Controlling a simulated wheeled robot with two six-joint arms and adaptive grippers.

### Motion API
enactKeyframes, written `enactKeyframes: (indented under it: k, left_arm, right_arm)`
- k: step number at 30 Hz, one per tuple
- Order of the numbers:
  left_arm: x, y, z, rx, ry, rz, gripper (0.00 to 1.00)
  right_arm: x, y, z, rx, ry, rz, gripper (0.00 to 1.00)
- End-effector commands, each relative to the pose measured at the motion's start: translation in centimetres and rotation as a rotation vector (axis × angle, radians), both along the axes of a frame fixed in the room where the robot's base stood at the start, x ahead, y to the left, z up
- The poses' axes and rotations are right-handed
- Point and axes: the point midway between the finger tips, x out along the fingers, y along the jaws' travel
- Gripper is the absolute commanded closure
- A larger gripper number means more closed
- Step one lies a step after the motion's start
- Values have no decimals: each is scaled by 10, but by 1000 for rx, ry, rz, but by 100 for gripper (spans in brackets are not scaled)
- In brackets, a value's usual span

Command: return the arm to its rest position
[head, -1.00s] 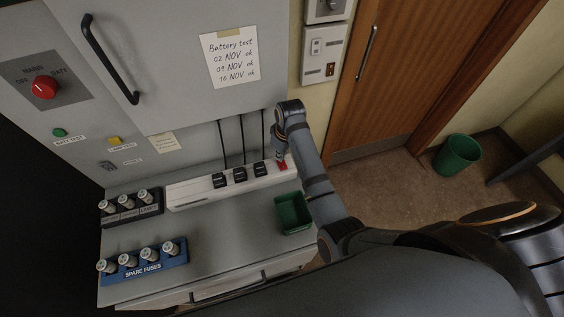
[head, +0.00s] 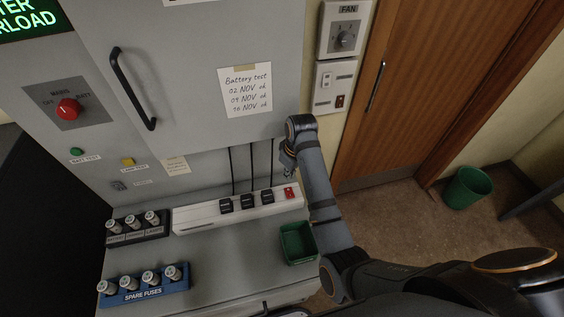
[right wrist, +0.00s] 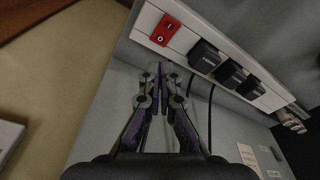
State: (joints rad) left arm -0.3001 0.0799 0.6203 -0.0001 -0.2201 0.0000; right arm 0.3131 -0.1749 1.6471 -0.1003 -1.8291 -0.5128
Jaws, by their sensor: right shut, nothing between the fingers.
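My right arm (head: 322,195) reaches up from the lower right in the head view. Its gripper (head: 288,173) is just above the red switch (head: 289,193) at the right end of the white power strip (head: 190,218), with a gap between them. In the right wrist view the gripper (right wrist: 160,68) is shut with its fingertips together and nothing between them. The red rocker switch (right wrist: 165,30) is ahead of the fingertips, apart from them. Several black plugs (right wrist: 205,57) sit in the strip beside it. My left gripper is not in view.
A green bin (head: 298,243) stands on the grey shelf close to my right arm. A fuse rack (head: 140,236) and a blue spare fuses rack (head: 165,288) are at the left. A wooden door (head: 400,110) and a green wastebasket (head: 467,187) are at the right.

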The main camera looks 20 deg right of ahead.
Motion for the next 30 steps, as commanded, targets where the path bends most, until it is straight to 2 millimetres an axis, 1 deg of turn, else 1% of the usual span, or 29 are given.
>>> enactKeyframes:
  k: [5,8,11,12,15,16,18,22,26,30]
  left_arm:
    - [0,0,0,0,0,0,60]
    - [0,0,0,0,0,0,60]
    - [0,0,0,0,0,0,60]
    - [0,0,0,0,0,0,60]
    - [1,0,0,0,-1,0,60]
    - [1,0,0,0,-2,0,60]
    - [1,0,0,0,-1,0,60]
    - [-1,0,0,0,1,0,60]
    - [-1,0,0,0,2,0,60]
    - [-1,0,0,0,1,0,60]
  right_arm:
    - [-1,0,-1,0,1,-2,100]
    - [-10,-9,-8,-6,-4,-33,100]
    - [-40,-31,-24,-21,-19,-118,100]
    - [-56,-41,-30,-28,-31,-161,100]
    - [-92,-63,-36,-46,-66,-252,100]
    - [-101,-67,-37,-49,-76,-272,100]
    - [-121,-76,-36,-55,-95,-313,100]
    - [-153,-86,-31,-63,-128,-368,100]
    - [-180,-91,-22,-62,-154,-407,100]
    - [-206,-93,-9,-53,-182,-438,100]
